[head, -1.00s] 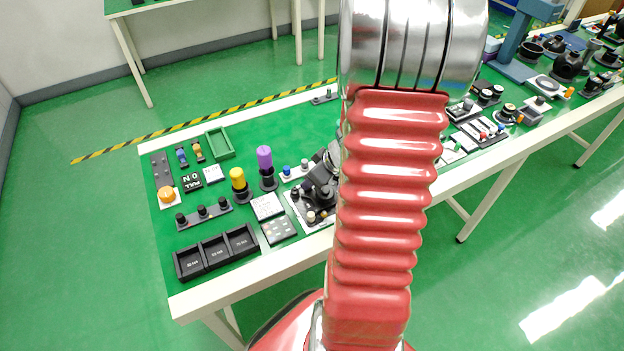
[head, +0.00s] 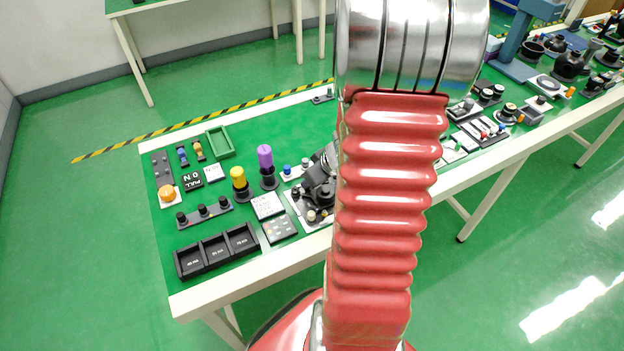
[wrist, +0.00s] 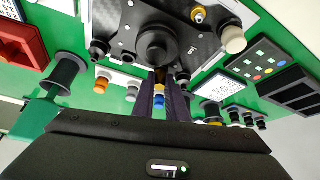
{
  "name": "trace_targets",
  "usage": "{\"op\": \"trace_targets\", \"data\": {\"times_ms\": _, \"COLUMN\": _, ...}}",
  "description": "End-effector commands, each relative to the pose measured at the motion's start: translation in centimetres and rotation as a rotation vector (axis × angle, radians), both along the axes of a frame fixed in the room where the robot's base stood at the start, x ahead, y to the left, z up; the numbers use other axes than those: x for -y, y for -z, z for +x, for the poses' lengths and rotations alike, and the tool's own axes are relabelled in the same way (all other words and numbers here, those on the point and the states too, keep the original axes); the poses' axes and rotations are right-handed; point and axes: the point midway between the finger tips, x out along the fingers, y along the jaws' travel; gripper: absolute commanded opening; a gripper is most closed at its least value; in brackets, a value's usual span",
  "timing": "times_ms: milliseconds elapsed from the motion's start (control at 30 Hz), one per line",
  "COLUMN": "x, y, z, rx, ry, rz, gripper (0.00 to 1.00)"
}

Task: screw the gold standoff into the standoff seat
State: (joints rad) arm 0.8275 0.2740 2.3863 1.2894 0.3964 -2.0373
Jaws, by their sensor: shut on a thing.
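My gripper (wrist: 161,77) is shut, with its dark fingers close together in the wrist view. A small gold-yellow piece, the gold standoff (wrist: 160,87), shows in the narrow gap between them; most of it is hidden. The fingertips are just below a round black part (wrist: 157,47) on a dark carbon-look plate (wrist: 120,14). Another gold-coloured post (wrist: 198,15) stands at the plate's upper right, beside a cream cap (wrist: 232,40). I cannot tell which fitting is the standoff seat. In the head view my arm hides much of the gripper; the plate (head: 303,209) is partly visible.
A yellow-topped post (head: 238,177) and a purple-topped post (head: 265,157) stand left of the plate. Dark bins (head: 216,252) and a button panel (head: 279,229) lie nearby. A green tray (head: 220,142) is farther back. Open green tabletop lies behind the posts.

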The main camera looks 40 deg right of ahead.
Motion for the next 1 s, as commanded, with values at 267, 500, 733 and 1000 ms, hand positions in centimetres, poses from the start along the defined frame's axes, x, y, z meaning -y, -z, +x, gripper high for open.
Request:
{"op": "trace_targets", "data": {"times_ms": 267, "x": -0.28, "y": 0.06, "z": 0.03, "rx": 0.000, "ry": 0.166, "rz": 0.001, "gripper": 0.00}}
{"op": "trace_targets", "data": {"times_ms": 500, "x": -0.39, "y": 0.06, "z": 0.05, "rx": 0.000, "ry": 0.275, "rz": 0.000, "gripper": 0.00}}
{"op": "trace_targets", "data": {"times_ms": 733, "x": -0.36, "y": 0.09, "z": -0.02, "rx": -0.001, "ry": 0.317, "rz": 0.000, "gripper": 0.00}}
{"op": "trace_targets", "data": {"times_ms": 1000, "x": -0.37, "y": 0.13, "z": -0.03, "rx": -0.001, "ry": 0.316, "rz": 0.000, "gripper": 0.00}}
